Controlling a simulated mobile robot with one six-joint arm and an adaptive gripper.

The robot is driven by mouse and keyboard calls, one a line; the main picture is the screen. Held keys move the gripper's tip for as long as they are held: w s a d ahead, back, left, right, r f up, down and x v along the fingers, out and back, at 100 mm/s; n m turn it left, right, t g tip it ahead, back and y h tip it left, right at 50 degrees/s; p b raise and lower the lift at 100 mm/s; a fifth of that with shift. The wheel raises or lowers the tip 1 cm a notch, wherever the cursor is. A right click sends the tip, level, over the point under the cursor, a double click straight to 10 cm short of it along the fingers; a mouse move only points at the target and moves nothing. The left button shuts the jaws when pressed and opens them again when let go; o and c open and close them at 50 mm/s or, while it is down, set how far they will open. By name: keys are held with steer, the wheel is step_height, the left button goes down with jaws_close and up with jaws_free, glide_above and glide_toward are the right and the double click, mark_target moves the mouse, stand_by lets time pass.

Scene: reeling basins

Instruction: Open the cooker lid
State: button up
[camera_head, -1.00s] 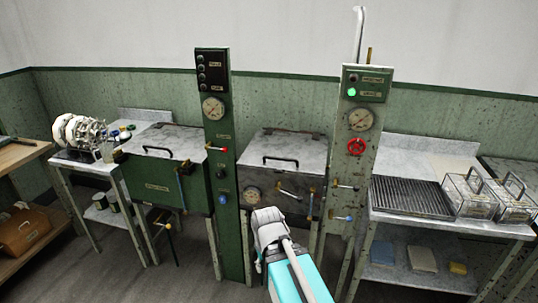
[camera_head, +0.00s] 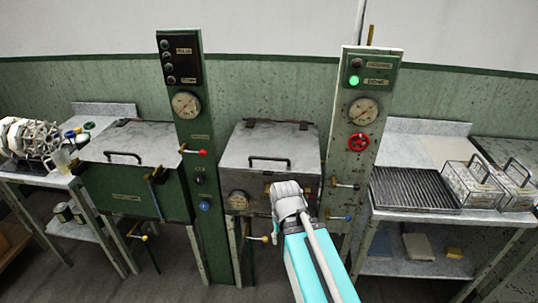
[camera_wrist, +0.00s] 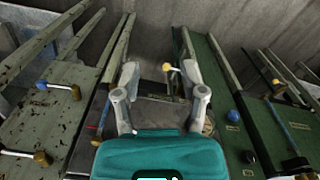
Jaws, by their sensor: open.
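The cooker (camera_head: 236,180) is the grey box in the middle of the head view, with a round gauge on its front. Its lid (camera_head: 235,148) is down and flat, with a dark bar handle (camera_head: 269,161) near the front edge. My gripper (camera_head: 286,187) is in front of the cooker's right front, lower than the lid handle, and hides part of the front panel. In the wrist view my gripper (camera_wrist: 161,85) has its two fingers spread apart with nothing between them. The lid handle cannot be made out in the wrist view.
A green post (camera_head: 188,130) with gauge and levers stands left of the cooker. A green lidded basin (camera_head: 130,190) is farther left; a table with metal boxes (camera_head: 470,187) is right.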

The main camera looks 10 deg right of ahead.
steer(key=shift+w+d, duration=0.25)
steer(key=shift+d, duration=0.1)
steer(key=shift+w, duration=0.15)
steer(key=w+r+n+t+h+b, duration=0.25)
steer(key=w+h, duration=0.55)
steer(key=w, duration=0.5)
steer(key=w+a+r+n+t+h+b, duration=0.2)
steer(key=w+a+r+n+t+h, duration=0.2)
steer(key=w+a+r+h, duration=0.2)
steer(key=w+a+r, duration=0.2)
steer(key=w+a, duration=0.2)
steer(key=a, duration=0.2)
steer(key=shift+w+r+t+h, duration=0.15)
steer(key=shift+r+t+h, duration=0.15)
steer(key=shift+t+h, duration=0.1)
